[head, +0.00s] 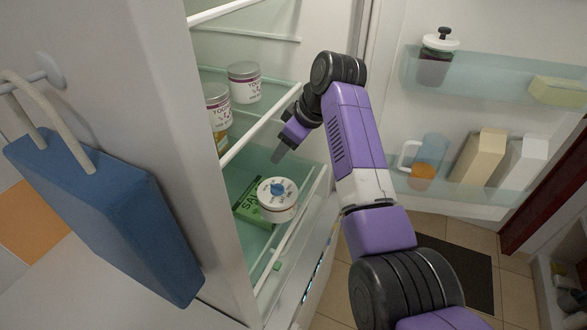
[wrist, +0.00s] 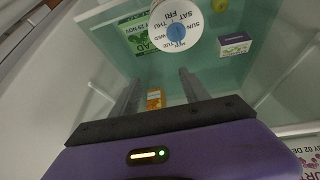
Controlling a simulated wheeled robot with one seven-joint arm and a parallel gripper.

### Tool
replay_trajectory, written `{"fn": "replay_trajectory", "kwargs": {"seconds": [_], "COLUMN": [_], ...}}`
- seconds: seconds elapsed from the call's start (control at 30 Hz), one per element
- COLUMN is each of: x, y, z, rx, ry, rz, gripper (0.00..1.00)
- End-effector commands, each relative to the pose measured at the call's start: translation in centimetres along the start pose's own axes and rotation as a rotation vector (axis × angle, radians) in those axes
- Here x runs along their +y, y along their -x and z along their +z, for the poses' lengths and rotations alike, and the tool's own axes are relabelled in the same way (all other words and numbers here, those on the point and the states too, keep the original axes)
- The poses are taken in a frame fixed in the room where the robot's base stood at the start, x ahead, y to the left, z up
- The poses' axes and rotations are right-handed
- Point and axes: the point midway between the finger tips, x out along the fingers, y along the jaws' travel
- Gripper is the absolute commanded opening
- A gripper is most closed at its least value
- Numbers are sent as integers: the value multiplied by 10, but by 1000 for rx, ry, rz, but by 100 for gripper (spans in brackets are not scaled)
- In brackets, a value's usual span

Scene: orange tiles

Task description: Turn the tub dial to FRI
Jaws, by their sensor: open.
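The white tub (head: 279,210) stands in the lower fridge compartment, partly over a green SALAD package (head: 250,204). Its round lid carries a blue dial (head: 278,190). In the wrist view the lid (wrist: 193,17) shows day names, SUN, SAT, FRI, THU, WED and TUE among them, around the blue dial (wrist: 176,32). The lid is cut off by the top edge, and I cannot tell which day the dial points to. My gripper (head: 279,152) is open and empty, above the tub and apart from it. In the wrist view its two fingers (wrist: 158,76) lie below the lid.
Yogurt tubs (head: 244,83) stand on the glass shelf (head: 262,135) above. A purple-and-white box (wrist: 235,44) and an orange package (wrist: 154,99) lie near the tub. The open door's bins hold a jar (head: 436,62), a jug (head: 424,160) and cartons. A blue bag (head: 105,200) hangs at left.

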Motion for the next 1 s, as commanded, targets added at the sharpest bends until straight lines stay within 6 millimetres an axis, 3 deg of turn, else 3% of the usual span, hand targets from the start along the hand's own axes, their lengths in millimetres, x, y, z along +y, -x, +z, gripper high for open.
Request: {"fn": "replay_trajectory", "kwargs": {"seconds": [0.1, 0.23, 0.37, 0.7, 1.0], "x": [-25, -36, -38, -45, -47], "y": [-8, -6, -14, -64, -82], "z": [22, 32, 33, 39, 41], "rx": [-77, -109, -110, -109, -108], "ry": [57, 106, 121, 118, 119], "rz": [-109, -159, -161, -160, -156], "gripper": [54, 54, 54, 54, 54]}}
